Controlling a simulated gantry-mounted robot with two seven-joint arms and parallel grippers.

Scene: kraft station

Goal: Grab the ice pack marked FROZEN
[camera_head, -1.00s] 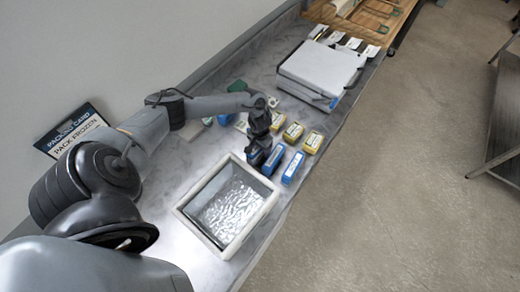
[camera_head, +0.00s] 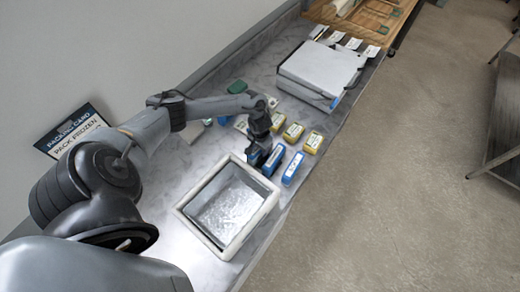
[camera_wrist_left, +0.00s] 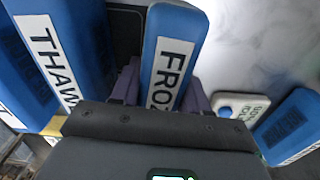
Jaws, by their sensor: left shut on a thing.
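The blue ice pack marked with a label starting FRO (camera_wrist_left: 172,55) stands between the purple fingers of my left gripper (camera_wrist_left: 162,95) in the left wrist view. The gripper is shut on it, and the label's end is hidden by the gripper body. A blue pack marked THAW (camera_wrist_left: 62,60) is close beside it on the left. In the head view my left gripper (camera_head: 257,152) is low among the blue packs beside the open box. Blue packs (camera_head: 273,160) (camera_head: 293,168) show to its right. The gripper hides part of this group. My right gripper is not in view.
An open white-rimmed box (camera_head: 268,206) with a shiny lining is in front of the packs. A white case (camera_head: 320,68) lies farther back. Another blue pack (camera_wrist_left: 290,125) is at the right in the wrist view.

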